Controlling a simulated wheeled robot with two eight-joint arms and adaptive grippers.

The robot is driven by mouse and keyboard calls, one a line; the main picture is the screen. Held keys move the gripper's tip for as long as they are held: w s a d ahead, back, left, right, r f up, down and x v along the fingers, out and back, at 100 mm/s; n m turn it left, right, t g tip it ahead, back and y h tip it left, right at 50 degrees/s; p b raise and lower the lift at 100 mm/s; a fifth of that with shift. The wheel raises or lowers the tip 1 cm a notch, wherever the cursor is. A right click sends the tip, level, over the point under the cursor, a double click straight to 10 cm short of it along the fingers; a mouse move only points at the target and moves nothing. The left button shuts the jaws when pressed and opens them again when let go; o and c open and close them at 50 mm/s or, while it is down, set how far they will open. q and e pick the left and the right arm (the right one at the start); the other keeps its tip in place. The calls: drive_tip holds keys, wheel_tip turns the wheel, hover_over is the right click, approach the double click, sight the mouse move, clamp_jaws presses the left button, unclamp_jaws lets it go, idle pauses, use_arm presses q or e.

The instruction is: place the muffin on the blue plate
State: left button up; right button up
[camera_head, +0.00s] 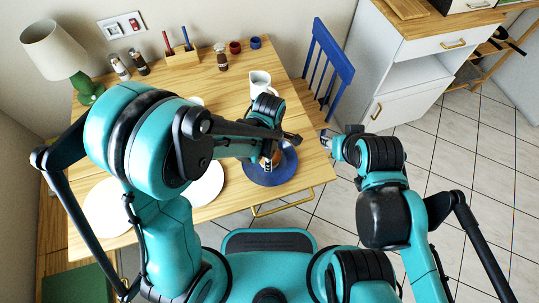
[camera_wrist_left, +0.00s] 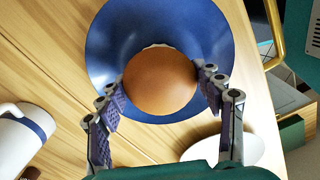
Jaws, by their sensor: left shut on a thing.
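The muffin (camera_wrist_left: 160,84) has a smooth brown top and fills the middle of the left wrist view. My left gripper (camera_wrist_left: 160,88) is shut on it, with a finger at each side. The blue plate (camera_wrist_left: 110,42) lies on the wooden table behind the muffin in that view. In the head view the blue plate (camera_head: 285,173) is near the table's right front edge. My left gripper (camera_head: 268,160) is over it there and mostly hides the muffin. I cannot tell whether the muffin touches the plate. My right gripper (camera_head: 332,139) is off the table's right edge; its fingers are too small to read.
White plates (camera_head: 205,186) lie left of the blue plate. A white jug (camera_head: 260,82) stands behind it. A lamp (camera_head: 60,55), bottles, a wooden holder (camera_head: 183,57) and small cups line the back. A blue chair (camera_head: 327,66) stands at the right.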

use_arm(q)
drive_tip(key=o, duration=1.2)
drive_tip(key=shift+f, duration=0.1)
drive_tip(key=shift+r, duration=0.45)
wheel_tip(320, 180, up, 12)
drive_tip(key=f+p, duration=0.1)
drive_tip(key=p, duration=0.4)
drive_tip(key=shift+s+a+r+m+t, duration=1.05)
drive_tip(key=shift+a+r+m, duration=0.8)
drive_tip(key=shift+a+m, duration=1.1)
drive_tip(key=shift+s+a+r+m+t, duration=0.65)
drive_tip(key=shift+a+r+m+t, duration=0.95)
drive_tip(key=shift+a+m, duration=1.3)
drive_tip(key=shift+s+a+r+m+t, duration=0.9)
drive_tip(key=shift+a+r+m, duration=1.2)
drive_tip(key=shift+a+m, duration=0.85)
